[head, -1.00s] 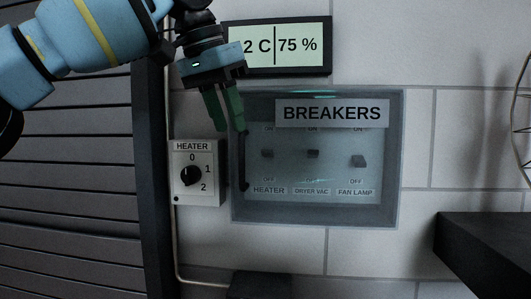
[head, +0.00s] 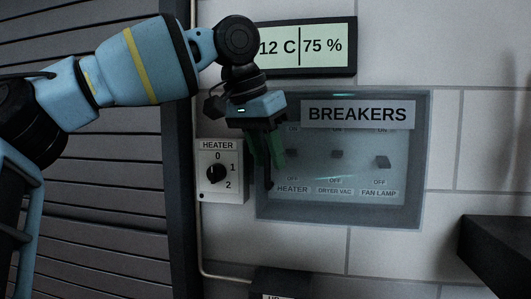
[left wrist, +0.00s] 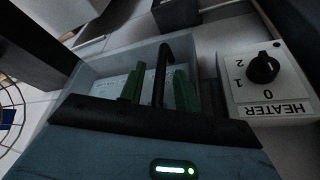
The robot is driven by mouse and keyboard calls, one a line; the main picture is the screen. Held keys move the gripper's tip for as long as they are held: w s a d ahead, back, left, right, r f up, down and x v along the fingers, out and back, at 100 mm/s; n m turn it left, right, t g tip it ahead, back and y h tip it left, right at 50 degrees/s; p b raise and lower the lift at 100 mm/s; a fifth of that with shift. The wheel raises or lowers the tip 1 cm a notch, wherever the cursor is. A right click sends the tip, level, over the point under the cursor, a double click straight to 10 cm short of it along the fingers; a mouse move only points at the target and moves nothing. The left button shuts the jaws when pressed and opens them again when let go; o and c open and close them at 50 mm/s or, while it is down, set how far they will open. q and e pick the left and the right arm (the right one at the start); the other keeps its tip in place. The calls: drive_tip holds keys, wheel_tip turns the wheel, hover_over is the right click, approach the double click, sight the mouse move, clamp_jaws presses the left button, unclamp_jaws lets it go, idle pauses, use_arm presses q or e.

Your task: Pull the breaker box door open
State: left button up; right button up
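The breaker box (head: 414,205) is on the wall with its see-through, grey-blue door shut and a BREAKERS label on it. Its dark vertical bar handle (head: 269,180) is at the door's left edge; the upper part is hidden behind my gripper. My left gripper (head: 266,164) is at the handle, green fingers pointing down. In the left wrist view, the handle (left wrist: 161,70) stands between the two open green fingers (left wrist: 158,84), with gaps visible beside it. My right gripper is out of view.
A heater dial box (head: 220,185) is mounted close to the left of the breaker box. A temperature display (head: 345,46) hangs above. A dark ledge (head: 495,240) juts out at the lower right, and slatted panelling (head: 100,215) fills the left.

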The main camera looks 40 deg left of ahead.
use_arm(q)
drive_tip(key=shift+w+f, duration=0.1)
drive_tip(key=shift+f, duration=0.05)
clamp_jaws()
idle(0.5)
